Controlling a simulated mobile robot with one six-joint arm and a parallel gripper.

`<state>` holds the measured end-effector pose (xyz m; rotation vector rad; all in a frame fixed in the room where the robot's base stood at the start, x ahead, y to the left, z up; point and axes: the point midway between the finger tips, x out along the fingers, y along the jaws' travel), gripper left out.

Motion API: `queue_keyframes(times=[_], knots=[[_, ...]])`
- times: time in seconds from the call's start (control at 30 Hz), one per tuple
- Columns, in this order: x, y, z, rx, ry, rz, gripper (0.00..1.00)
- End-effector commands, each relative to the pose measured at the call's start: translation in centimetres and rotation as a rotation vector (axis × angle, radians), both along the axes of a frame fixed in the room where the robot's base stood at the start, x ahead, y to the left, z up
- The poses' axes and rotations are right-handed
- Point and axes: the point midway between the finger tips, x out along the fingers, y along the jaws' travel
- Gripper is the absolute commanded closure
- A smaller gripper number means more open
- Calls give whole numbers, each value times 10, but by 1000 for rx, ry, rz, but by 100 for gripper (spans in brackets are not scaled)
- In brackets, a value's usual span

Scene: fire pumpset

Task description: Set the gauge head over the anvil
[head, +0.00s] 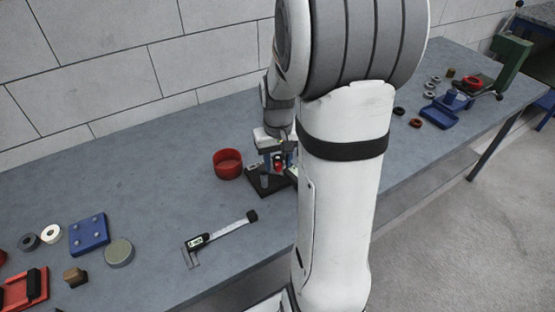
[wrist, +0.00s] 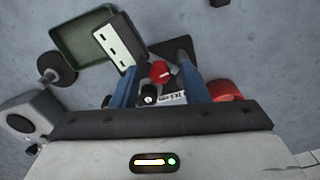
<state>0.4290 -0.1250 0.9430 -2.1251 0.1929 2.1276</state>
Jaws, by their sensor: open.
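A small gauge stand with a black base (head: 257,184) stands on the bench, left of my arm; the base also shows in the wrist view (wrist: 184,47). A red knob (wrist: 160,71) and a black knob (wrist: 149,93) are on or near the stand. My gripper (head: 277,165) is over the stand. In the wrist view my gripper (wrist: 158,66) is open, with its blue fingers on either side of the red knob; I cannot tell whether they touch it. I cannot make out the gauge head or the anvil; my arm and gripper hide much of the stand.
A red round dish (head: 228,163) stands just left of the stand. A digital caliper (head: 220,238) lies in front. A blue block (head: 88,234) and several small parts lie at the left.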

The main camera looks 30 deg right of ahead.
Motion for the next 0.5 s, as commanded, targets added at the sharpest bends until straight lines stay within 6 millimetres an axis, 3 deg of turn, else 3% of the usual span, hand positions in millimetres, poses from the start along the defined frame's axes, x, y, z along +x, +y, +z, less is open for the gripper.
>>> queue_keyframes(times=[0.17,0.5], knots=[[0,0,0,0,-1,-1,60],[0,0,0,0,-1,-1,88]])
